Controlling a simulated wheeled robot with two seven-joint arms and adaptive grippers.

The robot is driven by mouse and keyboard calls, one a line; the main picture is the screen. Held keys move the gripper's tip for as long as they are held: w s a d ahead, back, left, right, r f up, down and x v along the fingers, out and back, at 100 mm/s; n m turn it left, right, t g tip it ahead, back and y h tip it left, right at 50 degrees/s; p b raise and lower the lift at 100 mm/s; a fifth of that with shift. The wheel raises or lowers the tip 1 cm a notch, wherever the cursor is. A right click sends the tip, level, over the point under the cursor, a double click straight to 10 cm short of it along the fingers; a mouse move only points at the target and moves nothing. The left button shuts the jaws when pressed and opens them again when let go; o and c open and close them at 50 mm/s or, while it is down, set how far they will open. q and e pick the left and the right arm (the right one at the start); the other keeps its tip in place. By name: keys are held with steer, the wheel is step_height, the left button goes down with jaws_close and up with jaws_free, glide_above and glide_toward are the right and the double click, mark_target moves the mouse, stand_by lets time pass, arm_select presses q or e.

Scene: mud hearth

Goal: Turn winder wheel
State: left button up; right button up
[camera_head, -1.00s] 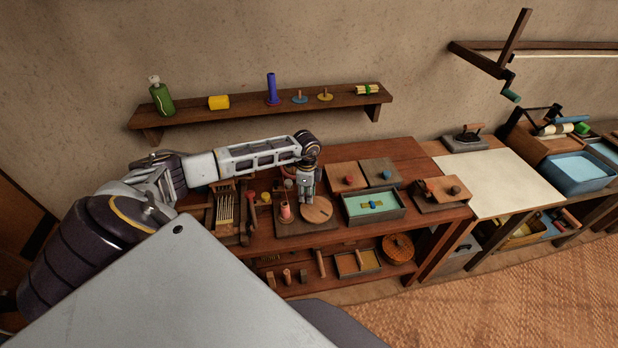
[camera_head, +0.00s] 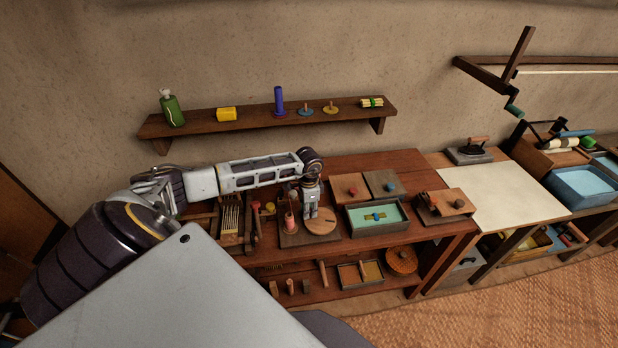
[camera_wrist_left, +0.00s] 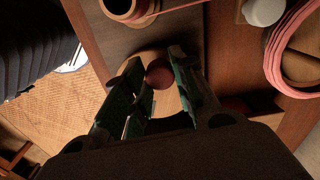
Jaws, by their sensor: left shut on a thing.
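The winder wheel (camera_head: 322,227) is a round, pale wooden disc on a dark board on the bench, right of a spool of pink thread (camera_head: 290,222). My left gripper (camera_head: 311,213) points down over the left part of the disc. In the left wrist view, the gripper (camera_wrist_left: 163,92) has its two dark green fingers on either side of a round reddish-brown knob (camera_wrist_left: 158,74) above the pale disc, and it is shut on this knob. The fingers hide part of the disc. My right gripper is in neither view.
A green-lined tray (camera_head: 376,217) stands close right of the wheel, with two lidded wooden boxes behind it. A comb-like wooden tool (camera_head: 230,218) lies to the left. A wall shelf (camera_head: 270,118) holds several small items behind the arm. The pale board (camera_head: 505,190) farther right is clear.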

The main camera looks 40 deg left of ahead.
arm_select(q)
steer(key=shift+a+r, duration=0.1)
steer(key=o, duration=1)
steer(key=shift+o, duration=0.2)
step_height(320, 180, up, 12)
stand_by(0.3)
